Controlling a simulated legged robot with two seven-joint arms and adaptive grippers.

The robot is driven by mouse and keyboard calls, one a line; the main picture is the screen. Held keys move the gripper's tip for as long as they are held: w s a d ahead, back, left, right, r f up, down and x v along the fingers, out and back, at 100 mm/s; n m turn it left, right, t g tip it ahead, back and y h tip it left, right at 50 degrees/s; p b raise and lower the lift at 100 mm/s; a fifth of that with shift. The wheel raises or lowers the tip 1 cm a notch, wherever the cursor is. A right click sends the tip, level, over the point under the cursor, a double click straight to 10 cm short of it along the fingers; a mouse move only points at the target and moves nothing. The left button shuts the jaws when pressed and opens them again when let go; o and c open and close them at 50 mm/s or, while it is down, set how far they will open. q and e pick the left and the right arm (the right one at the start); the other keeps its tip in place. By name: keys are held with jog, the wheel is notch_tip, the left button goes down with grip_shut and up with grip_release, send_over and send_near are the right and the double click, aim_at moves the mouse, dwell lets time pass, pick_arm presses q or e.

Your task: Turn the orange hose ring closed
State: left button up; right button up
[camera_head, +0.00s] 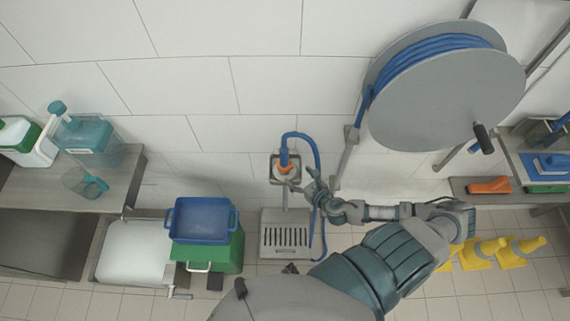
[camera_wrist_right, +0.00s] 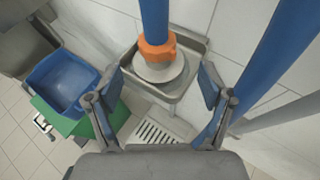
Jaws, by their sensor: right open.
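The orange hose ring (camera_head: 284,169) sits at the lower end of the blue hose (camera_head: 301,134), over a small wall-mounted holder. In the right wrist view the ring (camera_wrist_right: 156,50) is around the hose end, above a round grey fitting (camera_wrist_right: 159,70) in a square metal tray (camera_wrist_right: 188,82). My right gripper (camera_head: 309,181) is just right of the ring in the head view. In the right wrist view my right gripper (camera_wrist_right: 162,84) is open, its fingers spread to either side of the fitting, with nothing held. My left gripper does not show.
A blue crate (camera_head: 206,220) sits on a green crate (camera_head: 216,256) at lower left. A floor drain (camera_head: 285,243) lies below the holder. A large hose reel (camera_head: 440,95) hangs at upper right, its hose hanging beside my right gripper.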

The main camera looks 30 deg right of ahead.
aim_at(286, 167)
jog(key=x, duration=0.8)
jog(key=shift+w+a, duration=0.3)
jog(key=shift+w, duration=0.05)
jog(key=shift+w+f+b, duration=0.2)
jog(key=shift+w+b, duration=0.1)
jog(key=shift+w, duration=0.05)
jog(key=shift+w+f, duration=0.1)
jog(key=shift+w, duration=0.1)
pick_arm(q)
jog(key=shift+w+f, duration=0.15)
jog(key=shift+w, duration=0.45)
pick_arm(e)
jog(key=shift+d, duration=0.1)
jog(key=shift+c, duration=1.2)
jog(key=c, duration=0.9)
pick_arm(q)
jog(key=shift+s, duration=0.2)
pick_arm(e)
jog(key=shift+c, duration=0.2)
